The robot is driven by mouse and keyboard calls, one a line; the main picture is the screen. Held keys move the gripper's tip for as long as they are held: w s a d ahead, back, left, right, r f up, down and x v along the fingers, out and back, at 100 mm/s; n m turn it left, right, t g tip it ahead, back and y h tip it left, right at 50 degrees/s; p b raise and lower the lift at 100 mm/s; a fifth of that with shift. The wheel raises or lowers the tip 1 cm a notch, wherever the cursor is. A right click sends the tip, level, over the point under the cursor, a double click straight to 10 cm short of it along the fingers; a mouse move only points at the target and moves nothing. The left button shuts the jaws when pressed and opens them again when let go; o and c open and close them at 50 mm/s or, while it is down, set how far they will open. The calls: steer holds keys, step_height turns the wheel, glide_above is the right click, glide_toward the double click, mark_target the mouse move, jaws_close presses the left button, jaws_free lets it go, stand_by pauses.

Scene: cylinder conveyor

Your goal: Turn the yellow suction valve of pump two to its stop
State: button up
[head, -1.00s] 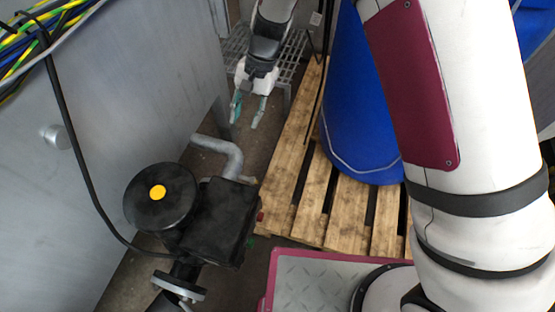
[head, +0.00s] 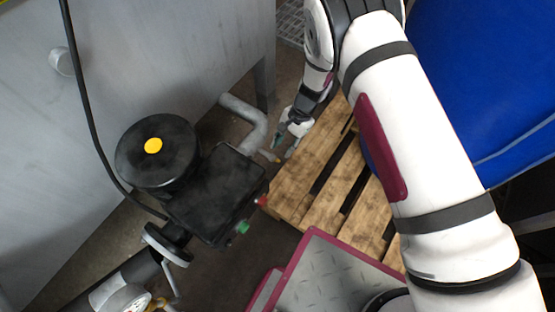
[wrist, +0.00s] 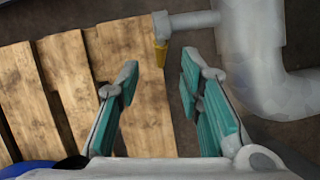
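A small yellow valve lever (wrist: 161,53) hangs from the end of a short grey stub on a thick grey pipe (wrist: 250,50) in the wrist view. In the head view, the yellow lever (head: 272,157) shows as a small patch beside the bent grey pipe (head: 250,120). My gripper (wrist: 158,76) is open and empty, with teal finger pads. In the wrist view the lever appears beyond the fingertips, between them; they look apart from it. In the head view my gripper (head: 285,146) is just right of the lever, near the pallet.
A black pump motor with a yellow cap (head: 153,146) stands left of the pipe. A wooden pallet (head: 335,180) lies on the floor to the right, with a blue drum (head: 490,80) behind my arm. A grey tank wall (head: 110,65) stands at left.

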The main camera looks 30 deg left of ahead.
mark_target(276, 160)
steer(key=b+x, duration=0.1)
steer(key=x, duration=0.6)
steer(key=shift+s+f+b, duration=0.1)
steer(key=shift+f+b, duration=0.25)
steer(key=shift+b, duration=0.05)
jaws_close()
